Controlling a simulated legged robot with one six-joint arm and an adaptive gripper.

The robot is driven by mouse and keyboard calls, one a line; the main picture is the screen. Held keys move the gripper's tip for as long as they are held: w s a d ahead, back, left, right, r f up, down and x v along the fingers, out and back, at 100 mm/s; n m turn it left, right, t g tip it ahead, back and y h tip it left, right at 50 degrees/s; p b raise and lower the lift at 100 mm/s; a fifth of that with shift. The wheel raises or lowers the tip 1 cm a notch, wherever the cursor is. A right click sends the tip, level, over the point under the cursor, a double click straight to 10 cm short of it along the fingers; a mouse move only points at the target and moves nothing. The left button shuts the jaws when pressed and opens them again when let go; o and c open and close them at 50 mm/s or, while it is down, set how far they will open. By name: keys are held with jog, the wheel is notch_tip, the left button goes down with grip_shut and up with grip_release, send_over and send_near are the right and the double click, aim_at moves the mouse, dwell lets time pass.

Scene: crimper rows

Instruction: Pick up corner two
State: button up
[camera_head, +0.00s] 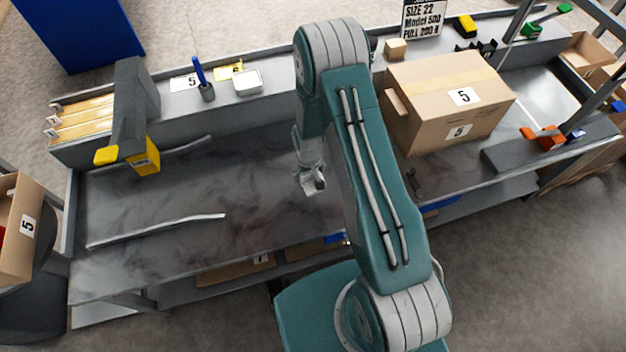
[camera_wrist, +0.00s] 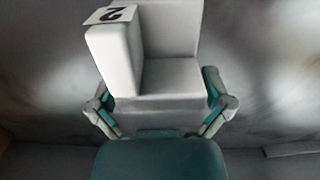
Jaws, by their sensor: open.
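Corner two (camera_wrist: 115,60) is a pale grey block with an L-shaped step and a white label reading 2 on its raised part. It fills the upper middle of the wrist view. My gripper (camera_wrist: 160,103) is open, with one finger on each side of the block's near lower part. I cannot tell whether either finger touches it. In the head view, my teal arm hides most of this spot, and a small pale shape shows left of the arm; I cannot tell whether it is the block or my gripper.
A large cardboard box (camera_head: 445,100) marked 5 stands to the right. A yellow-and-grey fixture (camera_head: 143,156) stands at the left. A blue-handled tool (camera_head: 200,75) stands at the back.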

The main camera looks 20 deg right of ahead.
jog(key=shift+a, duration=0.1)
jog(key=c, duration=0.4)
jog(key=shift+r, duration=0.1)
